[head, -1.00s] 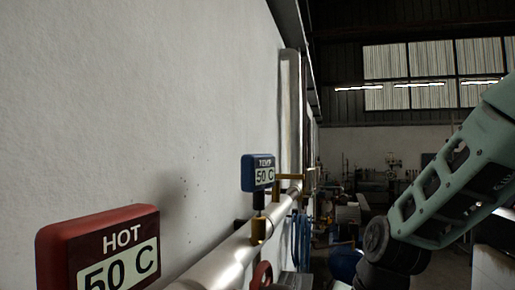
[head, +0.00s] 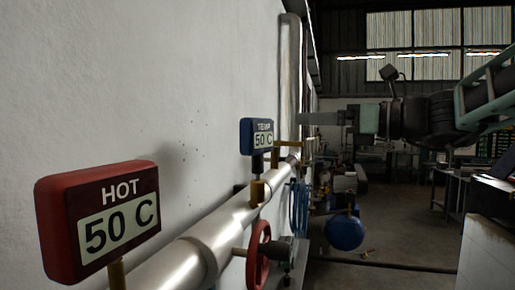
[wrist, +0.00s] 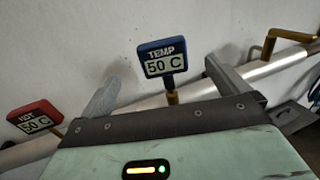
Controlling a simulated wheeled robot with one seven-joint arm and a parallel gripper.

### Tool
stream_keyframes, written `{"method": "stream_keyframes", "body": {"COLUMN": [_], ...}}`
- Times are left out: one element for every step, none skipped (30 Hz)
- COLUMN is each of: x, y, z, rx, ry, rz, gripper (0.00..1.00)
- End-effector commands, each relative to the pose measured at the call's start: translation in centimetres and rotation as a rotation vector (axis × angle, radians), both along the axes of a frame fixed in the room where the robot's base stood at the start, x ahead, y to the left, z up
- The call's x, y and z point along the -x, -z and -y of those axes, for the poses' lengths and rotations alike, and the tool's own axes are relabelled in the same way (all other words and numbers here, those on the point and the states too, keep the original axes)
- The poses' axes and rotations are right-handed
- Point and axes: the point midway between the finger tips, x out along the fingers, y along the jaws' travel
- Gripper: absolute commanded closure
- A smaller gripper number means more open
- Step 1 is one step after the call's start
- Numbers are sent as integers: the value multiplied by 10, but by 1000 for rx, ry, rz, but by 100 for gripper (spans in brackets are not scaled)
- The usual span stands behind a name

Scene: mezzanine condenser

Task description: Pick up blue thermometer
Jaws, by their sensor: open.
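The blue thermometer (head: 257,134) reads TEMP 50 C and stands upright on a brass fitting on the wall pipe. In the wrist view the blue thermometer (wrist: 162,57) appears beyond and between my two fingers. My gripper (head: 301,118) is to the right of the thermometer in the head view, at about the height of its top. The fingers are apart with nothing between them. My gripper also shows in the wrist view (wrist: 161,71), with its left finger partly seen edge-on.
A red HOT 50 C thermometer (head: 100,218) stands nearer on the same silver pipe (head: 215,240). A red valve wheel (head: 258,255) is below the pipe. A brass handle (wrist: 290,37) lies to the right in the wrist view. The white wall is close behind.

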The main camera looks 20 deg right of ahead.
Motion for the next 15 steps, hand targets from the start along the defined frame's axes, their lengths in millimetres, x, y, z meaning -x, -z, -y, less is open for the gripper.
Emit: {"method": "stream_keyframes", "body": {"x": [-3, -4, -6, -7, -8, -9, -11, -15, -21, -25, -30, -35, -40, -44, -51], "y": [7, 7, 7, 7, 7, 7, 7, 2, -2, -2, -2, -2, -2, -2, -2], "z": [-2, -3, -4, -5, -7, -9, -10, -13, -18, -22, -25, -30, -33, -37, -42], "rx": [2, 4, 4, 4, 4, 3, 4, 3, 0, 0, -1, 1, -1, 1, -1], "ry": [1, 2, 1, 1, 0, 0, 0, -2, -2, -4, -3, -4, -3, -3, -3], "rz": [2, 2, 2, 2, 2, 1, 2, -2, -5, -5, -6, -6, -6, -6, -6], "gripper": [0, 0, 0, 0, 0, 0, 0, 0, 0, 0, 0, 0, 0, 0, 0]}}
